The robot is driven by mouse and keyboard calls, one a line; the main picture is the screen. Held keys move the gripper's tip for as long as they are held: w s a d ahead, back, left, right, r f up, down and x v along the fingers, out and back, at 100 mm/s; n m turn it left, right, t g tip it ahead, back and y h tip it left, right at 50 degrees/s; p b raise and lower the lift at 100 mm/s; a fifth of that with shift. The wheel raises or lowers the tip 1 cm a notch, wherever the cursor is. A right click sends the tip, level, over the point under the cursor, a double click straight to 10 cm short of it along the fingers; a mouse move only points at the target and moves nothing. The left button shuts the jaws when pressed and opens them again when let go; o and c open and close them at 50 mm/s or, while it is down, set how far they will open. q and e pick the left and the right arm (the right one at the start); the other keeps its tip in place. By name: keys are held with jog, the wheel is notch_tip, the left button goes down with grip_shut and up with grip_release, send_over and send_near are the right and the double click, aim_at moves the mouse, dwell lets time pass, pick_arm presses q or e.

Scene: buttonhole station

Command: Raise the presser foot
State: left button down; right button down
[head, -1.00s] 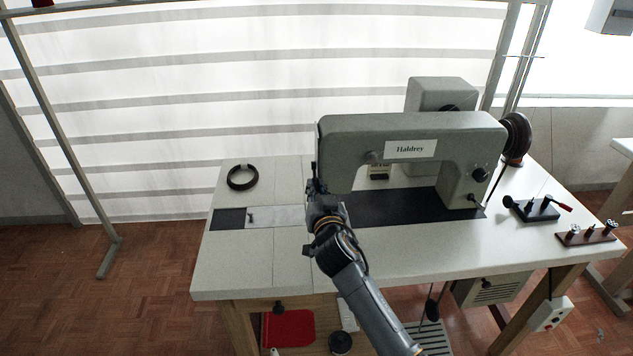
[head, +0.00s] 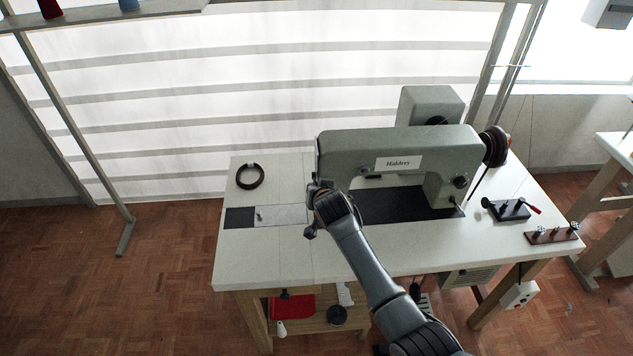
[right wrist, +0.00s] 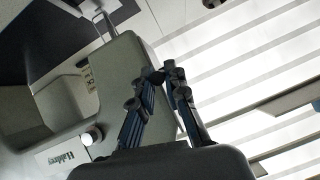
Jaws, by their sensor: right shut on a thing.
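The grey-green sewing machine (head: 345,146) marked "Haldrey" stands on the white table, and its head also fills the left of the right wrist view (right wrist: 122,85). My right gripper (right wrist: 168,70) is at the left end of the machine head, its two fingers closed together at the tips. It is shut on a small part there, which I take to be the presser foot lever; the fingers hide it. In the head view my right gripper (head: 315,190) and wrist cover the needle area, so I cannot see the presser foot. My left gripper is not in view.
The table (head: 260,262) has a black ring (head: 250,176) at its left and small racks of parts (head: 510,209) (head: 552,236) at its right. A metal frame (head: 84,140) stands at the left. The table's front left is clear.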

jog(key=shift+r, duration=0.2)
dwell(0.4)
jog(key=c, duration=1.3)
grip_release()
jog(key=shift+c, duration=0.2)
jog(key=v, duration=1.2)
jog(key=shift+w+r, duration=0.15)
